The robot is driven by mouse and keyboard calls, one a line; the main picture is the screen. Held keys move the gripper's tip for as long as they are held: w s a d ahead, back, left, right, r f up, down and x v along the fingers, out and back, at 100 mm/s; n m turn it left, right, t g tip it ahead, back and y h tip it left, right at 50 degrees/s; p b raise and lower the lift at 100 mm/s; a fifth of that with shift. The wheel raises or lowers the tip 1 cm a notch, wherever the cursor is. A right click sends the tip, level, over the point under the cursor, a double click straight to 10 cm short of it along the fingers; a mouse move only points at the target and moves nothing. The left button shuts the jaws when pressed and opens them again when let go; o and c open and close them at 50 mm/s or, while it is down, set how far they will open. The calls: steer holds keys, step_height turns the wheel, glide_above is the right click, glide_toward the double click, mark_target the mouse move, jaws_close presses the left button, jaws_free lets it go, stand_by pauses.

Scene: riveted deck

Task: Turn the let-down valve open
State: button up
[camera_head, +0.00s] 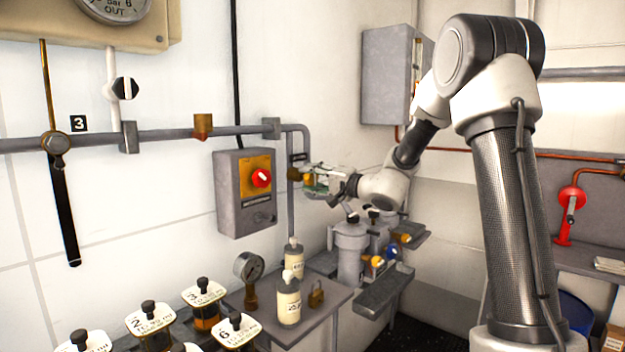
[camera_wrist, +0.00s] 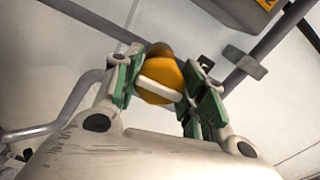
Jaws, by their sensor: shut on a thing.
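The valve has a round yellow knob (camera_wrist: 160,72) with a white bar across its face, seen between my green-padded fingers in the wrist view. I take it to be the let-down valve; its label is too small to read. In the head view its brass body (camera_head: 293,174) sits on the grey vertical pipe, right of a grey switch box. My gripper (camera_wrist: 163,94) is shut on the knob, one pad on each side. My gripper also shows in the head view (camera_head: 318,181), where it largely hides the knob. The white bar slants slightly down to the right in the wrist view.
The grey switch box (camera_head: 244,192) with a red knob is close left of the valve. Below stand a grey shelf (camera_head: 322,325) with bottles, a gauge (camera_head: 249,267) and a padlock (camera_head: 316,294). A grey cabinet (camera_head: 390,75) hangs behind my arm.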

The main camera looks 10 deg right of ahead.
steer(key=shift+f, duration=0.1)
steer(key=o, duration=1)
steer(key=v, duration=1.2)
